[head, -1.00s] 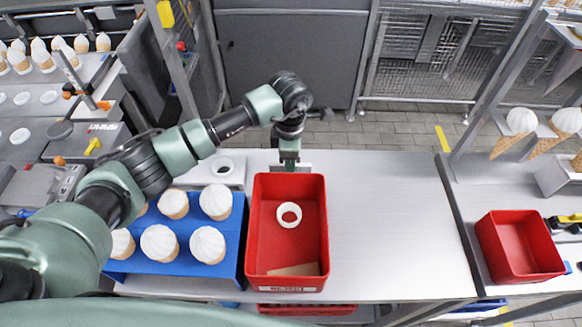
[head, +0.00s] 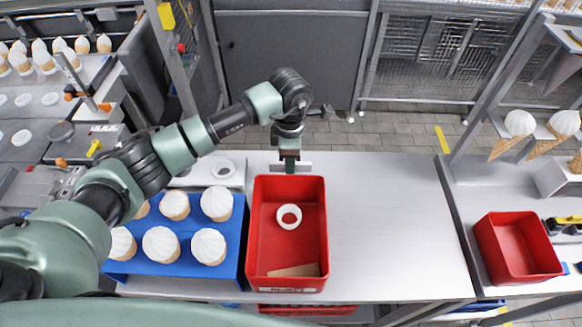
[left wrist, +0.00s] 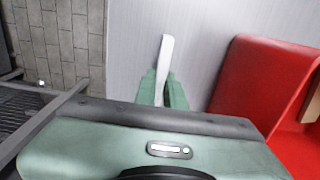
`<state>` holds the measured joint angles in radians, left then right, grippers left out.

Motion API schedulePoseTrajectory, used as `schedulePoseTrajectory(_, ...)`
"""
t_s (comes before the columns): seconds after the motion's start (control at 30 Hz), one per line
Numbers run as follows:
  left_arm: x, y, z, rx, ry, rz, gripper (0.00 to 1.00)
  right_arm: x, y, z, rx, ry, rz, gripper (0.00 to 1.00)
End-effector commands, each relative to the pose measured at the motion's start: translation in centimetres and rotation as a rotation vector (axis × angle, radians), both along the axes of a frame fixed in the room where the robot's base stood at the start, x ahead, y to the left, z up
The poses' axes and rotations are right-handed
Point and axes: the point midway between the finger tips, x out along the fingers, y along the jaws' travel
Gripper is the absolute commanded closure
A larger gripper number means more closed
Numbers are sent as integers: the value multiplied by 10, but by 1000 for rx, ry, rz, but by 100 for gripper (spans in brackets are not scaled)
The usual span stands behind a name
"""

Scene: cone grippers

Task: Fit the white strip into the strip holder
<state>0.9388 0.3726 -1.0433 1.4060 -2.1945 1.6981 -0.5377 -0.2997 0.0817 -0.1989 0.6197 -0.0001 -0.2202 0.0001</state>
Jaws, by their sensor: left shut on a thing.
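The white strip (left wrist: 166,52) shows in the left wrist view as a thin, narrow piece standing out past the green fingertips. My left gripper (left wrist: 163,88) is shut on it. In the head view my left gripper (head: 290,166) points down over the worktable, just behind the far edge of the red crate. The strip is hard to tell from the gripper there. I cannot make out the strip holder for certain in either view. My right gripper is not in view.
A red crate (head: 320,240) holding a white ring (head: 289,216) stands close in front of the gripper. A blue rack (head: 180,271) with several cones and a white plate (head: 203,177) are to its left. The worktable (head: 395,225) is clear at right. Another red crate (head: 517,247) stands farther right.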

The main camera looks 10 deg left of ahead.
Motion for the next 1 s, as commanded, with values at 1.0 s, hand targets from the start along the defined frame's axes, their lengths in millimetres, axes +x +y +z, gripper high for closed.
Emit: schedulePoseTrajectory(1.0, 0, 0, 43, 0, 0, 0, 100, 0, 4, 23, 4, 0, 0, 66)
